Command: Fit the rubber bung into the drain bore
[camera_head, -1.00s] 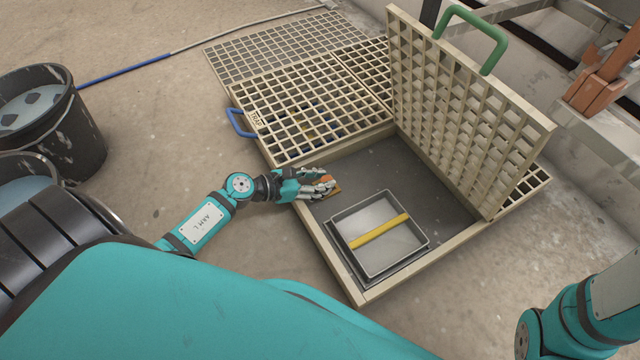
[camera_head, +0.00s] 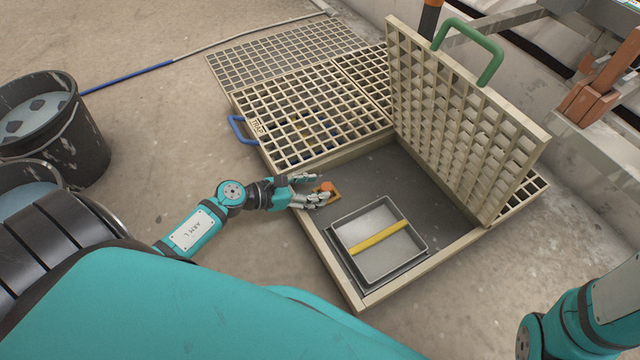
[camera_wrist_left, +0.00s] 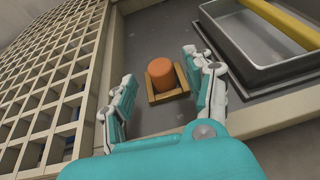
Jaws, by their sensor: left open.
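An orange cylindrical bung (camera_head: 326,187) stands in a small brown square frame (camera_head: 334,196) on the dark floor of the open pit. The bung (camera_wrist_left: 162,75) and frame (camera_wrist_left: 168,97) show clearly in the left wrist view, the bung upright. My left gripper (camera_head: 317,189) is open; its fingers (camera_wrist_left: 159,82) are spread on either side of the bung, with visible gaps and nothing held. I cannot make out a drain bore; whether one lies under the bung is hidden. My right gripper is outside the view.
A metal tray with a yellow bar (camera_head: 378,238) sits in the pit to the right. A raised grate with a green handle (camera_head: 460,115) stands behind it. A flat grate with a blue handle (camera_head: 237,130) lies left of it. Black buckets (camera_head: 60,130) stand at far left.

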